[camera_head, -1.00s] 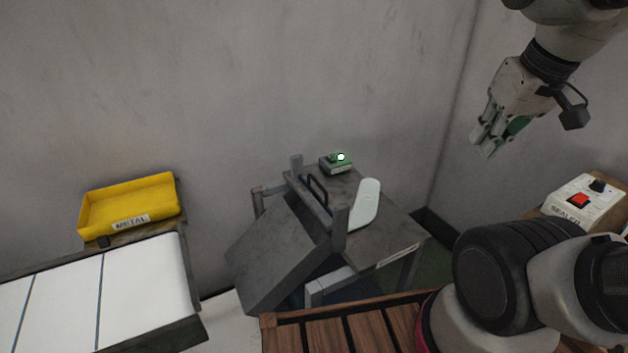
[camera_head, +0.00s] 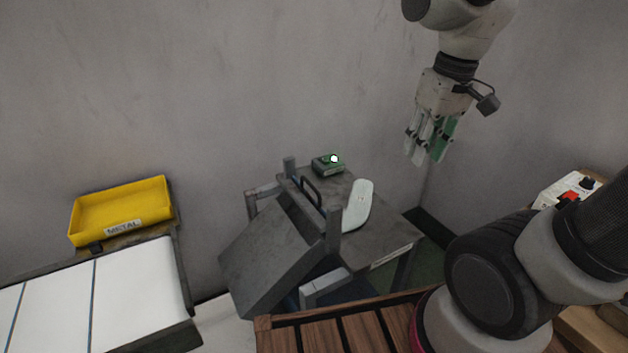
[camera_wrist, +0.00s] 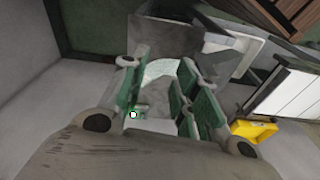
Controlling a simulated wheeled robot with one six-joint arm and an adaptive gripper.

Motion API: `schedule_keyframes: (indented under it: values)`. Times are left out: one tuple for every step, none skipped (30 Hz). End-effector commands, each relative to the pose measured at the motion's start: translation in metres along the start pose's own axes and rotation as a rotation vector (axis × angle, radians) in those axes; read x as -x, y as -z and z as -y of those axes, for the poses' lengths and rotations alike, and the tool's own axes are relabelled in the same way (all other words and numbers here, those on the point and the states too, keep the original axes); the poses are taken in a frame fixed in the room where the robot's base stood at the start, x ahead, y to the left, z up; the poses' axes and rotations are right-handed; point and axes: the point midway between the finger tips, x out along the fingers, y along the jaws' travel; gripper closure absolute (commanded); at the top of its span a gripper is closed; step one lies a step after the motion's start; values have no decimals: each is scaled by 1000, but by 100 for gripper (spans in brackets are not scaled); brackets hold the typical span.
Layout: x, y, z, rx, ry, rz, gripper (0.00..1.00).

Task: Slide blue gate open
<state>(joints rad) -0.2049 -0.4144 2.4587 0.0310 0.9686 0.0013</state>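A gate-like panel with a black handle (camera_head: 311,192) stands between two grey posts at the left edge of a grey table (camera_head: 385,232). It looks grey-blue to dark grey, and no plainly blue gate stands out. A grey sloped chute (camera_head: 272,255) leans down to the left of it. My gripper (camera_head: 428,150) hangs in the air, above and to the right of the table, touching nothing. In the wrist view, its green-padded fingers (camera_wrist: 160,95) are spread apart with nothing between them.
A white foot-shaped board (camera_head: 357,205) lies on the table, near a small green-lit box (camera_head: 328,166). A yellow METAL tray (camera_head: 122,211) and a white conveyor (camera_head: 140,285) are left. A wooden slatted surface (camera_head: 345,325) lies in front. A box with a red button (camera_head: 568,195) is right.

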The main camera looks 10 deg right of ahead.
Motion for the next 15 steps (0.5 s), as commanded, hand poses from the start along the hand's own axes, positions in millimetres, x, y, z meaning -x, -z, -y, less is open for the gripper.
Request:
schedule_keyframes:
  values:
    - [-12, 18, 14, 33, 16, 49, 70]
    - [-19, 28, 23, 48, 25, 71, 70]
    - [-28, 41, 35, 68, 37, 99, 70]
    - [-35, 51, 44, 81, 47, 119, 70]
    - [-42, 61, 54, 93, 55, 137, 70]
    - [-52, 73, 66, 106, 67, 157, 70]
    - [-59, 81, 75, 115, 76, 171, 70]
    - [-66, 89, 84, 121, 83, 182, 70]
    - [-74, 99, 95, 128, 95, 193, 70]
    - [-80, 106, 102, 131, 102, 199, 70]
    - [-85, 113, 109, 132, 110, 203, 70]
    - [-90, 121, 116, 132, 120, 204, 70]
    - [-92, 128, 121, 129, 128, 201, 70]
    - [-94, 135, 125, 123, 138, 195, 70]
    - [-92, 146, 130, 115, 152, 176, 70]
